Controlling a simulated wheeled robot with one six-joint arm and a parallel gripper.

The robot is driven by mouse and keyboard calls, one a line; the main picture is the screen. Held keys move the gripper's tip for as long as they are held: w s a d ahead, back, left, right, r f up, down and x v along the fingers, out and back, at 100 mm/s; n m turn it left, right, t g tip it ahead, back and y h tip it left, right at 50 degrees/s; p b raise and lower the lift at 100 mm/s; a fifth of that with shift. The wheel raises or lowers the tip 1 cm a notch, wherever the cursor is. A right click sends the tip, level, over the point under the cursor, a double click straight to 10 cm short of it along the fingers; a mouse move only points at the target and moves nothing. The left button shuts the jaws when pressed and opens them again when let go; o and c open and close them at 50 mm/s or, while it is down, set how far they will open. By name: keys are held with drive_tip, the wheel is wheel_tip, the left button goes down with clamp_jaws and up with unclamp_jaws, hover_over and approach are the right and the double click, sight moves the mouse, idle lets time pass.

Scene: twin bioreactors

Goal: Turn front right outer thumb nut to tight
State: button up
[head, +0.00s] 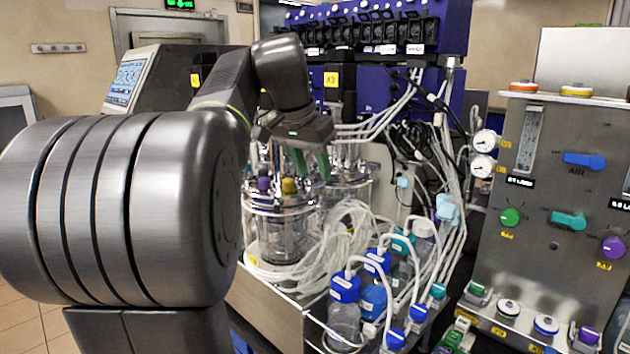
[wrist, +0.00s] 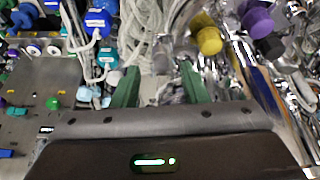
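The front glass vessel (head: 282,232) stands left of centre in the head view, with a metal lid, a purple cap (head: 264,185) and a yellow cap (head: 289,186) on top. My gripper (head: 311,163) hangs over the vessels' lids, pointing down, its two green fingers apart. In the wrist view my gripper (wrist: 160,86) is open, with blurred metal fittings and tubing beyond the fingers and nothing clearly held. The yellow cap (wrist: 209,40) and purple cap (wrist: 257,20) lie to the right of the fingers there. I cannot single out the front right outer thumb nut.
Coiled clear tubing (head: 345,240) lies right of the front vessel. Bottles with blue caps (head: 345,288) stand in front of it. A metal panel (head: 540,245) with knobs and gauges is at the right. A blue pump tower (head: 455,25) rises behind.

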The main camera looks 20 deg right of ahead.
sight(317, 184)
drive_tip(key=shift+x, duration=1.55)
drive_tip(key=shift+c, duration=0.2)
clamp_jaws()
drive_tip(key=shift+w+r+m+p, duration=0.1)
drive_tip(key=shift+r+m+p, duration=0.05)
drive_tip(key=shift+m+p, duration=0.15)
drive_tip(key=shift+w+a+m+g+p, duration=0.1)
drive_tip(key=shift+m+g+p, duration=0.5)
drive_tip(key=shift+m, duration=0.3)
drive_tip(key=shift+w+m+g+h+p, duration=0.1)
drive_tip(key=shift+m+g+h+p, duration=0.3)
drive_tip(key=shift+m+p, duration=0.85)
drive_tip(key=shift+m+b, duration=0.3)
drive_tip(key=shift+m, duration=0.25)
